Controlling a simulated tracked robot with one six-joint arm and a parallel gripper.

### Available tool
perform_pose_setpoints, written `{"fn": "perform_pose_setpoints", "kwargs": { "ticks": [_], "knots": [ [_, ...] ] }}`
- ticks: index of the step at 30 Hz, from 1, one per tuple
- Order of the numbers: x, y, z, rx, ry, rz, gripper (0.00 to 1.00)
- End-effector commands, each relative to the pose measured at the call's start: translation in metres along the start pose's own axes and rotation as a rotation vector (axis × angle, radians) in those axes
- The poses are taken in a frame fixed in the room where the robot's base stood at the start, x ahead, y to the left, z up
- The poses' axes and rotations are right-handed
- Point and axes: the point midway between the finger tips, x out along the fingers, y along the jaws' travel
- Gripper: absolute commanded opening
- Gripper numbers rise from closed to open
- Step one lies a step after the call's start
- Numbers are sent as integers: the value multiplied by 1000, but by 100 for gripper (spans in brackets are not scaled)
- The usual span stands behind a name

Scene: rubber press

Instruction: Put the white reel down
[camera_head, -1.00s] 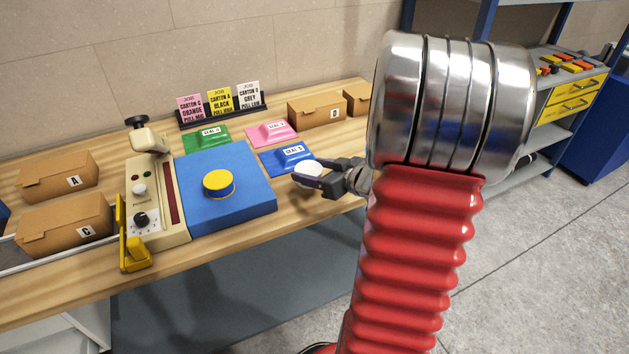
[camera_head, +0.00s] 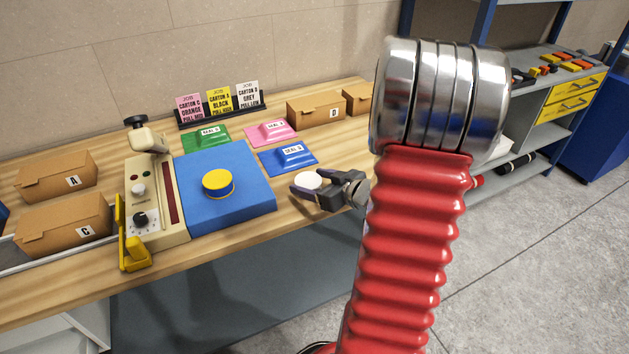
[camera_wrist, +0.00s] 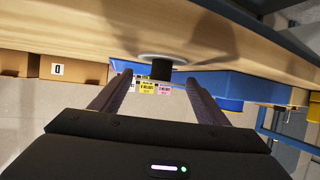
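The white reel (camera_head: 308,180) sits at the front right part of the wooden table (camera_head: 250,219), right of the blue block. In the wrist view the reel (camera_wrist: 180,58) shows as a pale rim with a dark core against the wood, and it appears to rest on the table. My gripper (camera_head: 307,183) is low at the reel, with one finger on either side of it. In the wrist view its fingers (camera_wrist: 160,80) are spread wide, with gaps between them and the dark core. Contact with the rim is hard to tell.
Left of the reel is a blue block (camera_head: 245,200) with a yellow reel (camera_head: 218,184) on it. Behind lie blue (camera_head: 287,157), pink (camera_head: 272,133) and green (camera_head: 206,136) pads. Carton D (camera_head: 312,110) stands at the back. A beige press (camera_head: 157,210) is farther left.

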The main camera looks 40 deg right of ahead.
Motion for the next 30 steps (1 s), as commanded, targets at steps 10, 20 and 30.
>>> {"fn": "perform_pose_setpoints", "kwargs": {
  "ticks": [10,20,30],
  "knots": [
    [0,0,0,0,0,0,77],
    [-21,1,-2,0,1,4,77],
    [-70,2,-2,1,1,5,77]
  ]
}}
